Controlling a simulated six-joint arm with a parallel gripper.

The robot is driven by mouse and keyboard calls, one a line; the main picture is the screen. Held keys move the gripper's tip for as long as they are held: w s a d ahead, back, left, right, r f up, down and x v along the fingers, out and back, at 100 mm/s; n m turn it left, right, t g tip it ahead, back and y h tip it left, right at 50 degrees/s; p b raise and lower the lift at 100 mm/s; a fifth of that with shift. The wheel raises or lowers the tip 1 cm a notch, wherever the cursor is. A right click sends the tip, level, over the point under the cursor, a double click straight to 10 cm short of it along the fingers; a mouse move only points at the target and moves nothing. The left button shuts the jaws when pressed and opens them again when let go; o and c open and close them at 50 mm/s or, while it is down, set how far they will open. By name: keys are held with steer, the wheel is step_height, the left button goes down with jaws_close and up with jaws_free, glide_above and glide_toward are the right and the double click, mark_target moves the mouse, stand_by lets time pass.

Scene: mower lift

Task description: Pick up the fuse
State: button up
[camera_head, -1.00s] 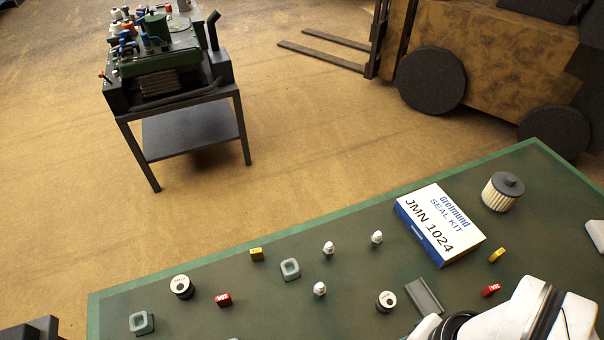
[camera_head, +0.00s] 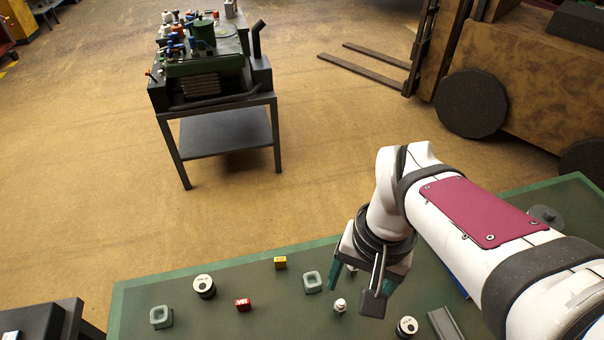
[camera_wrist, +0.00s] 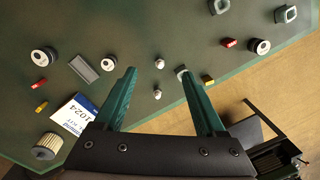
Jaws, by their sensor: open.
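Small red and yellow blocks with fuse-like labels lie on the green table; I cannot tell which one is the task's fuse. A red block (camera_head: 243,304) and a yellow block (camera_head: 280,263) lie left of my gripper (camera_head: 353,288) in the head view. The wrist view shows these as red (camera_wrist: 228,43) and yellow (camera_wrist: 208,79), plus another red block (camera_wrist: 39,86) and yellow block (camera_wrist: 41,107) on its left. My gripper is open and empty above the table, its green fingers (camera_wrist: 157,72) apart. White bulb-like pieces (camera_wrist: 159,64) show between and beyond the fingers.
The seal kit box (camera_wrist: 75,113) and a filter (camera_wrist: 47,146) stand at the wrist view's left. Square grey rings (camera_head: 312,282), round black-and-white parts (camera_head: 204,286) and a grey channel (camera_head: 444,323) lie about. The table (camera_head: 215,272) has bare patches between parts.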

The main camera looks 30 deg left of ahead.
steer(key=a+f+n, duration=0.2)
steer(key=a+n, duration=0.1)
steer(key=a, duration=0.7)
steer(key=n, duration=0.4)
glide_above(242, 300)
step_height(242, 300, down, 5)
steer(key=shift+t+h, duration=0.3)
step_height(242, 300, down, 15)
steer(key=shift+f, duration=0.1)
jaws_close()
